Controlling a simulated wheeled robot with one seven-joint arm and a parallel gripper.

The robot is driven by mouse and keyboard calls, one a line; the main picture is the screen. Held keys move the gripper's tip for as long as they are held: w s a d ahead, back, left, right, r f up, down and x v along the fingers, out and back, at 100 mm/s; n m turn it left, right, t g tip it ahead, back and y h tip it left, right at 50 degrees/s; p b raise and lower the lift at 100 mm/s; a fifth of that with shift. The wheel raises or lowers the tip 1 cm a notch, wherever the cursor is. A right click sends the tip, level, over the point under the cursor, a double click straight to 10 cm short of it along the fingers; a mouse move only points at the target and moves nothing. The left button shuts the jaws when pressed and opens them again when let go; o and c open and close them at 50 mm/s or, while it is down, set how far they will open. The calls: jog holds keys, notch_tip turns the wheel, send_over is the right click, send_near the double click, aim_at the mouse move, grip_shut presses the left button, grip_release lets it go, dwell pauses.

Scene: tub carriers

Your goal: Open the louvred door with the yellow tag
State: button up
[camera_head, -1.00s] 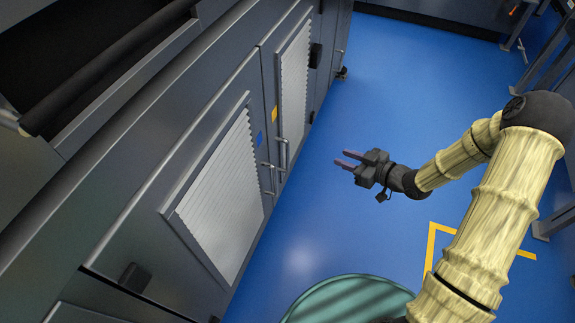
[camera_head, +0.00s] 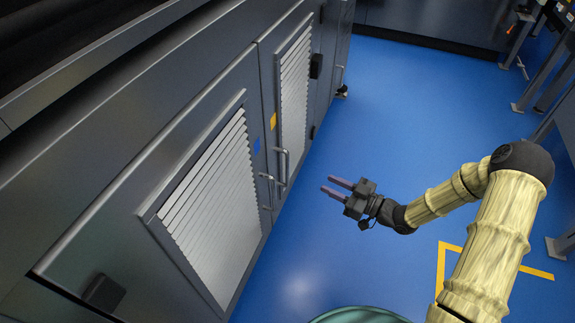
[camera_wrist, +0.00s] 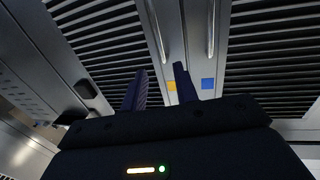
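The louvred door with the yellow tag (camera_head: 273,121) is the farther of two neighbouring doors in the head view. Its pale slatted panel (camera_head: 294,100) and bar handle (camera_head: 283,167) are visible, and it looks closed. In the wrist view, its yellow tag (camera_wrist: 172,86) shows between my fingers, with its handle (camera_wrist: 157,30) above. My gripper (camera_head: 327,184) is open and empty, its two fingers apart and pointing at the cabinet. It is out in front of the handles, apart from them, over the blue floor.
The nearer louvred door (camera_head: 215,195) has a blue tag (camera_head: 256,146) and its own handle (camera_head: 268,190) close beside the other. The blue floor (camera_head: 400,120) before the cabinet is clear. Metal frame legs (camera_head: 540,85) stand at the right.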

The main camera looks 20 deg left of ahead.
jog(key=b+x, duration=0.5)
jog(key=x, duration=1)
jog(key=shift+a+f+b, duration=0.1)
jog(key=shift+a+b, duration=0.25)
grip_shut()
